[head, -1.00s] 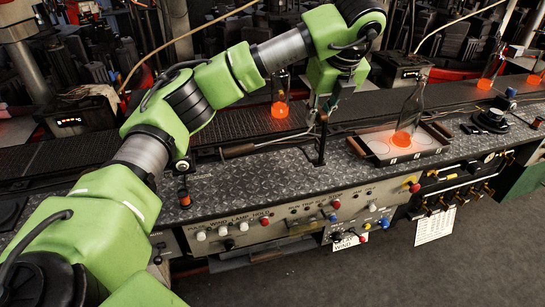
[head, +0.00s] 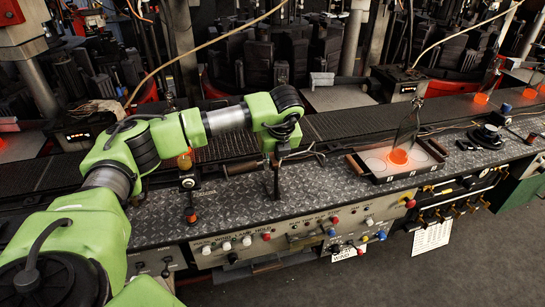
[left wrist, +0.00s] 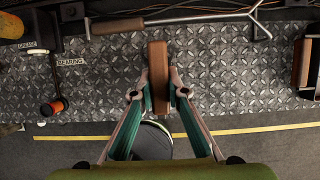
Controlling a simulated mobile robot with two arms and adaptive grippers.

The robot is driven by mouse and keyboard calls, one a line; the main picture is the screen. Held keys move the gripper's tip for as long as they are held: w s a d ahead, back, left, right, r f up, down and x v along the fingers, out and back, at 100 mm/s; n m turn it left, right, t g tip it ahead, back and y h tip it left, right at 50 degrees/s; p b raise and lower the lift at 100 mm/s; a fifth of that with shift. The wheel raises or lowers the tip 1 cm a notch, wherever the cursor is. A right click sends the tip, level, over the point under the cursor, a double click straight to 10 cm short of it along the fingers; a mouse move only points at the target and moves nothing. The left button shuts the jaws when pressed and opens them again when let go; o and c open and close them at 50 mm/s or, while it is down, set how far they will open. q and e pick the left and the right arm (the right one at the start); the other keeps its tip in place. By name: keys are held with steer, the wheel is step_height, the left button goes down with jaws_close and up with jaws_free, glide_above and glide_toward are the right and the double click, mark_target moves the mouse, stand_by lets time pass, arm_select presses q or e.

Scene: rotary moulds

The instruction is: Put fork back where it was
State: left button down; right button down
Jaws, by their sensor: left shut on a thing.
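My left gripper (head: 278,152) is low over the near side of the patterned metal bench. In the left wrist view its fingers (left wrist: 159,92) are shut on a brown wooden bar (left wrist: 158,60), which points away from me. What the bar belongs to is hidden. Just beyond it lies a long metal rod with a wooden handle (left wrist: 117,27) and a forked right end (left wrist: 257,22), which looks like a fork. In the head view its handle (head: 243,167) shows left of the gripper. My right gripper is not in view.
A tray (head: 372,178) with a glowing bottle (head: 399,156) stands right of my gripper. An orange-topped knob (left wrist: 54,106) is at left. Several buttons line the front panel (head: 300,233). A conveyor (head: 345,122) runs behind.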

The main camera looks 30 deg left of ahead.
arm_select(q)
steer(key=shift+f, duration=0.3)
steer(key=c, duration=2)
jaws_free()
